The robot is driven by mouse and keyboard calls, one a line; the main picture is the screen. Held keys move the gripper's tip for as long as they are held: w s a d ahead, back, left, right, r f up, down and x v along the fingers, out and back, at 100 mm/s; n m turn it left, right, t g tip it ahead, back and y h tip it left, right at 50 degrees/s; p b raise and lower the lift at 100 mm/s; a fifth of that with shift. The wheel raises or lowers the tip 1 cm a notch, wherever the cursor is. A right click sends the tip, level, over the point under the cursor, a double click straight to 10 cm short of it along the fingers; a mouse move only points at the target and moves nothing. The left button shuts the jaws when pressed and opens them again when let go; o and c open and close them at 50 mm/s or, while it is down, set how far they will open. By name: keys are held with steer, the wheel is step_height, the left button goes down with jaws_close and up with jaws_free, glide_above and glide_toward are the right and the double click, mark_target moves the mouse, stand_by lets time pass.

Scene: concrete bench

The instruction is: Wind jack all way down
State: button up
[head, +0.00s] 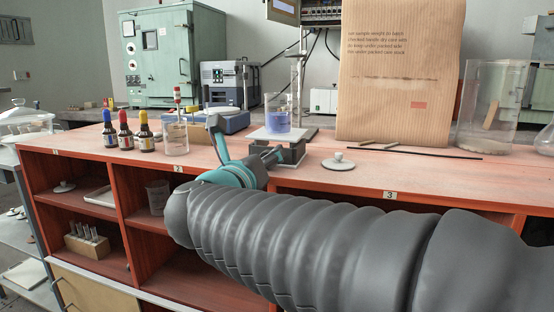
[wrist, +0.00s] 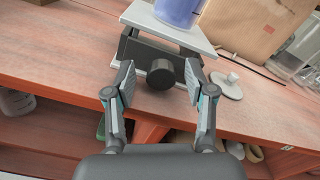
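The lab jack (head: 290,152) stands near the front edge of the red bench, its top plate a little above its base. A beaker of blue liquid (head: 277,121) stands on the plate; its lower part also shows in the wrist view (wrist: 178,10). The jack's dark round knob (wrist: 160,74) faces me in the wrist view. My gripper (wrist: 160,82) is open, with one finger on each side of the knob and a visible gap on both sides. In the head view my gripper (head: 246,147) reaches the jack's front, and my arm hides the knob.
Dropper bottles (head: 125,133) and a small beaker (head: 174,133) stand to the left. A large paper bag (head: 400,75) stands behind right. Shelves open below the bench edge.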

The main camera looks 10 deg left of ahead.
stand_by(0.5)
